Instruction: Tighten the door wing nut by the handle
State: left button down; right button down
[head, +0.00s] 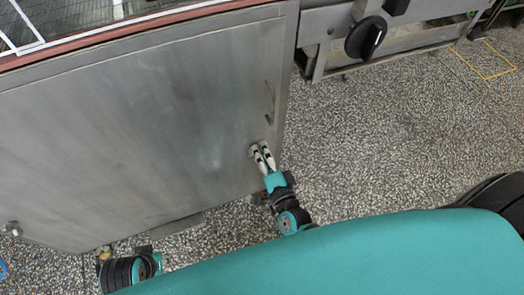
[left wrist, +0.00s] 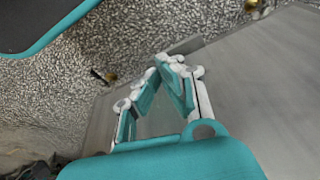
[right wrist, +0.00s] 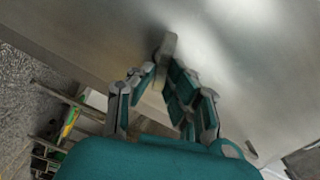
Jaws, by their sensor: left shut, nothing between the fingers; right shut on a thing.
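The steel door (head: 170,110) fills the left of the head view. Its bar handle (head: 270,102) is near the door's right edge. My right gripper (head: 261,149) is at the door face just below the handle, with its fingers close together. In the right wrist view a small grey metal piece, seemingly the wing nut (right wrist: 168,44), shows at the fingertips, and the gripper is shut on it. The fingers hide part of it, so its turn angle cannot be told. My left gripper (left wrist: 172,62) is shut and empty, low near the door panel and floor in the left wrist view.
A machine with a black knob (head: 366,38) stands at the upper right, beyond the door's edge. Speckled floor (head: 400,135) is open right of the door. A yellow floor marking (head: 485,60) lies at the far right. A metal mesh (head: 70,15) lies above the door.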

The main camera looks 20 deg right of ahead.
pick_arm(q)
jog(key=v, duration=0.3)
jog(key=shift+w+b, duration=0.1)
jog(key=shift+b, duration=0.25)
pick_arm(e)
jog(key=m, duration=0.3)
jog(key=shift+d+f+m, duration=0.2)
jog(key=shift+f+m, duration=0.2)
pick_arm(q)
jog(key=shift+r, duration=0.2)
pick_arm(e)
jog(key=c, duration=1.4)
grip_release()
pick_arm(q)
jog(key=shift+f, duration=0.15)
pick_arm(e)
jog(key=shift+o, duration=0.2)
pick_arm(q)
jog(key=shift+w, duration=0.1)
pick_arm(e)
jog(key=shift+s+a, duration=0.1)
